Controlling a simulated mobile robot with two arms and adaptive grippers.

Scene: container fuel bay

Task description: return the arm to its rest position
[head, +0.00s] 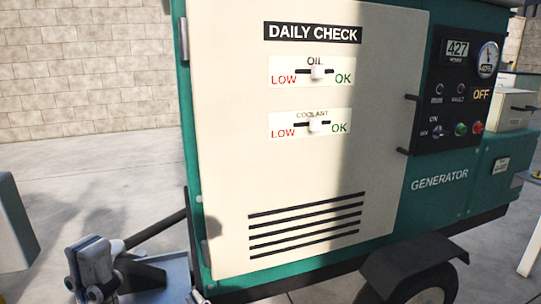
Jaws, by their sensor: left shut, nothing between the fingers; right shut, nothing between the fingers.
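My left gripper (104,258) is low at the left of the head view, grey with dark joints. It is shut and holds nothing visible. It is left of the generator (438,203) and appears apart from it, in front of a dark bar that runs to the generator's lower left corner. Its lower part is cut off by the frame's bottom edge. My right gripper is not in view.
A dark control panel (462,95) reads OFF. A wheel (425,285) stands below. Open concrete floor (95,175) lies left, before a block wall (85,65).

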